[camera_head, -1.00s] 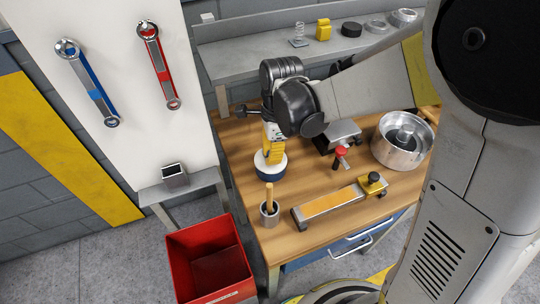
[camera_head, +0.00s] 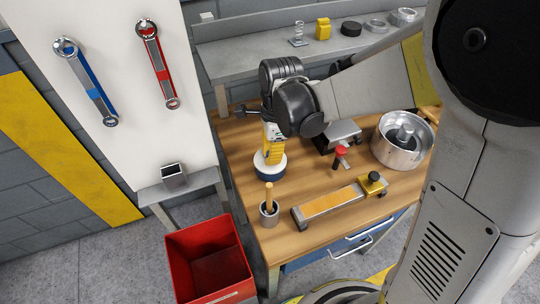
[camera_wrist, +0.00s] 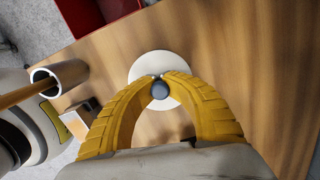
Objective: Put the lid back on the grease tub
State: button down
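The grease tub (camera_head: 270,175) is a short blue round container on the wooden bench, toward its left side. Its lid (camera_head: 261,158) is a white disc that lies directly over the tub; whether it is fully seated I cannot tell. In the wrist view the lid (camera_wrist: 141,68) shows as a pale disc with a dark round knob (camera_wrist: 160,91) in its middle. My gripper (camera_head: 271,152) points down from above. In the wrist view its yellow fingers (camera_wrist: 160,80) close around the knob. The tub's body is hidden under the lid in that view.
A grey cup with a wooden-handled brush (camera_head: 269,212) stands just in front of the tub. A flat fixture with a yellow block (camera_head: 335,201), a red-knobbed part (camera_head: 341,153) and a metal drum (camera_head: 402,140) stand to the right. A red bin (camera_head: 210,265) is on the floor.

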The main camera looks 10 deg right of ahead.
dwell(0.8)
jog(key=c, duration=1.4)
grip_release()
jog(key=shift+c, duration=0.3)
jog(key=o, duration=0.5)
jog(key=shift+r+p, duration=2.6)
jog(key=shift+r, duration=0.9)
jog(key=shift+d, duration=0.1)
